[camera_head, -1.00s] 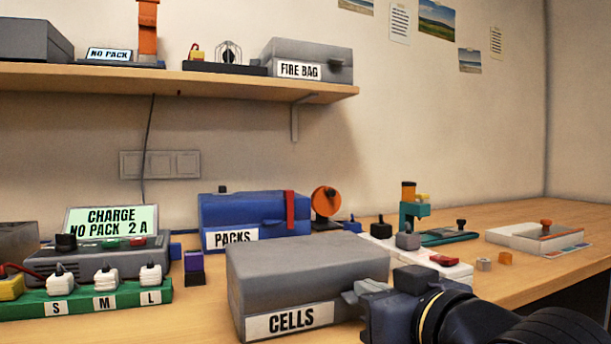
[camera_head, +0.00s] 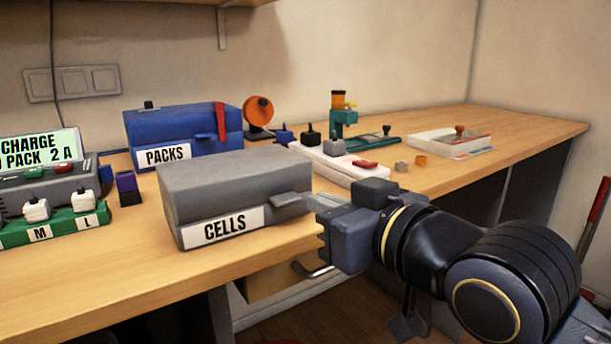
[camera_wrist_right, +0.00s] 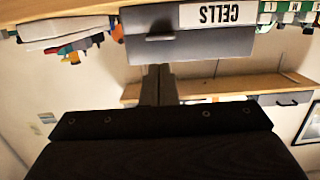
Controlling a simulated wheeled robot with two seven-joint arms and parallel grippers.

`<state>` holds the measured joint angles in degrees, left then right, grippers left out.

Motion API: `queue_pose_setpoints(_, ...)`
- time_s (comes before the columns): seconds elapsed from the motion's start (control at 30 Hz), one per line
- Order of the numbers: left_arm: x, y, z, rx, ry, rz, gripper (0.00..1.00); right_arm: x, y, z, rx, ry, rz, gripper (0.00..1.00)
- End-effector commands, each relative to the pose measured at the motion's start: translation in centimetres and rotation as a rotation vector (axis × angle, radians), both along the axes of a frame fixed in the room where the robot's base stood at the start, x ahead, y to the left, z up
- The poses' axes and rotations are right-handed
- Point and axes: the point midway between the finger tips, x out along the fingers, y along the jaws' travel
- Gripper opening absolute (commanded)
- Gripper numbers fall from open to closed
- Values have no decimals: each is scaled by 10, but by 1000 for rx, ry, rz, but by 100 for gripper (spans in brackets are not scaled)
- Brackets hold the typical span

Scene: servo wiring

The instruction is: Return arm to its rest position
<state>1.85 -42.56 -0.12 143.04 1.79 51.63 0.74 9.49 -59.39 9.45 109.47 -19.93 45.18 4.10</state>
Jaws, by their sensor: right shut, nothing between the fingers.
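My right gripper (camera_head: 322,203) is in front of the bench edge, at the right end of the grey CELLS box (camera_head: 235,190). Its fingers are shut with nothing between them and point left toward the box's latch tab (camera_head: 292,201). In the head view I cannot tell whether the fingertips touch the tab. In the right wrist view the shut fingers (camera_wrist_right: 158,78) show below the upside-down CELLS box (camera_wrist_right: 190,45), with the tab (camera_wrist_right: 160,37) close by. The box lid is closed. My left gripper is in neither view.
A blue PACKS box (camera_head: 180,137), an orange disc (camera_head: 258,110), a white strip with knobs (camera_head: 340,160) and a teal stand (camera_head: 343,118) stand behind. A white tray (camera_head: 450,143) is at the right. A drawer (camera_head: 275,283) with a handle is under the bench. The floor space shows below.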

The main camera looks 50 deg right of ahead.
Motion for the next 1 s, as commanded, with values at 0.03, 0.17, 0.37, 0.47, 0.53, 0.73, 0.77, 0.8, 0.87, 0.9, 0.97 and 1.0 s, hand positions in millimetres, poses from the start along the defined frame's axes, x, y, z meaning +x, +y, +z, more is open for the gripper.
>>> queue_pose_setpoints(0.03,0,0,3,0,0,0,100,-9,3,-1,0,-3,0,0)
queue_pose_setpoints(0.17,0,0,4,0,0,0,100,-21,7,-7,0,-2,1,0)
queue_pose_setpoints(0.37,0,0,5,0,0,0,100,-27,9,-10,-1,-1,2,0)
queue_pose_setpoints(0.47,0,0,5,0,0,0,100,-27,9,-10,-1,-1,2,0)
queue_pose_setpoints(0.53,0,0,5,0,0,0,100,-26,9,-11,0,3,4,0)
queue_pose_setpoints(0.73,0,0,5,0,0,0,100,8,19,-62,71,141,83,0)
queue_pose_setpoints(0.77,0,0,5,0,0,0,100,16,23,-77,91,181,107,0)
queue_pose_setpoints(0.8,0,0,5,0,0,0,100,26,29,-99,121,237,139,0)
queue_pose_setpoints(0.87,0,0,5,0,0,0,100,39,40,-132,168,324,187,0)
queue_pose_setpoints(0.9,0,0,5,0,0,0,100,44,47,-152,197,375,216,0)
queue_pose_setpoints(0.97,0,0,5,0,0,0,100,48,58,-178,232,444,252,0)
queue_pose_setpoints(1.0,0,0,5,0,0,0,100,50,64,-193,254,484,271,0)
